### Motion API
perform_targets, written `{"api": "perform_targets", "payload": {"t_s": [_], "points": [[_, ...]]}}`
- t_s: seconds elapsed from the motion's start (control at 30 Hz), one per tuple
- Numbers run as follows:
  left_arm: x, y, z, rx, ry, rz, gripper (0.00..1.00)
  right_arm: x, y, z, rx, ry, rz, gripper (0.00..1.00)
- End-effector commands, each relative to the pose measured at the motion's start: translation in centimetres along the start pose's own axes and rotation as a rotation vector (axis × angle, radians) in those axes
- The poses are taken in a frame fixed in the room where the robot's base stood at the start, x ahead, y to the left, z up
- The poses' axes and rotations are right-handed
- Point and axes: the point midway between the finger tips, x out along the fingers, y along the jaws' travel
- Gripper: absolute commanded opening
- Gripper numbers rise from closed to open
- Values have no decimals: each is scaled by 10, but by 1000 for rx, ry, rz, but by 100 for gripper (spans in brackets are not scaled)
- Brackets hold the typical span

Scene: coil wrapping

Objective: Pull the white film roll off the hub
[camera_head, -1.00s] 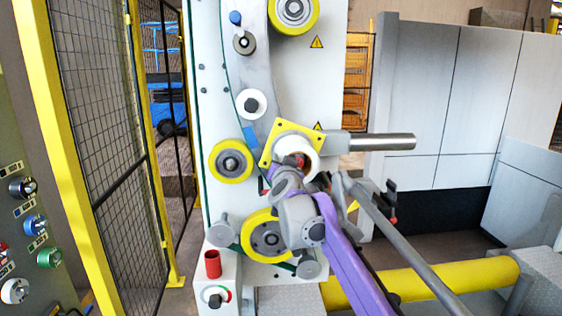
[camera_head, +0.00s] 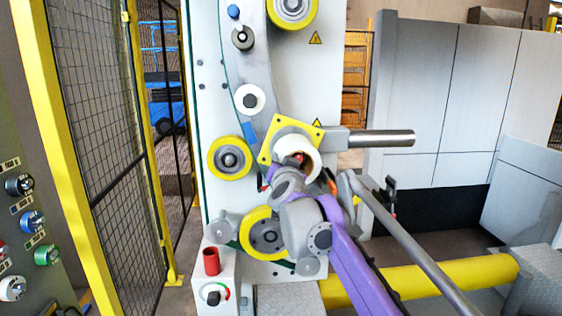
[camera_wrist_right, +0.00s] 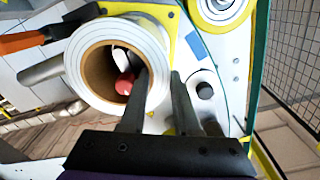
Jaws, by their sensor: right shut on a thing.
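The white film roll (camera_head: 313,158) sits in front of a yellow square plate (camera_head: 273,148) on the white machine. In the right wrist view the roll (camera_wrist_right: 72,78) shows its end face and brown cardboard core, with a red-tipped hub part (camera_wrist_right: 125,84) inside. My right gripper (camera_head: 298,168) is at the roll's near end. In the wrist view its fingers (camera_wrist_right: 162,84) straddle the roll's wall, one inside the core and one outside, shut on it. How far the roll is still around the hub is hidden. My left gripper is not in view.
A grey metal bar (camera_head: 380,139) sticks out to the right beside the roll. Yellow rollers (camera_head: 229,159) sit left and below. A mesh fence (camera_head: 95,120) is on the left.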

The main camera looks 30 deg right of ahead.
Motion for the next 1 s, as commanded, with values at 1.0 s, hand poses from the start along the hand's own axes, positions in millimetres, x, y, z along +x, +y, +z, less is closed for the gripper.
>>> {"api": "perform_targets", "payload": {"t_s": [1.0], "points": [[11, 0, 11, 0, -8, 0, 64, -38, 0, 0, -1, 1, 1, 0]]}}
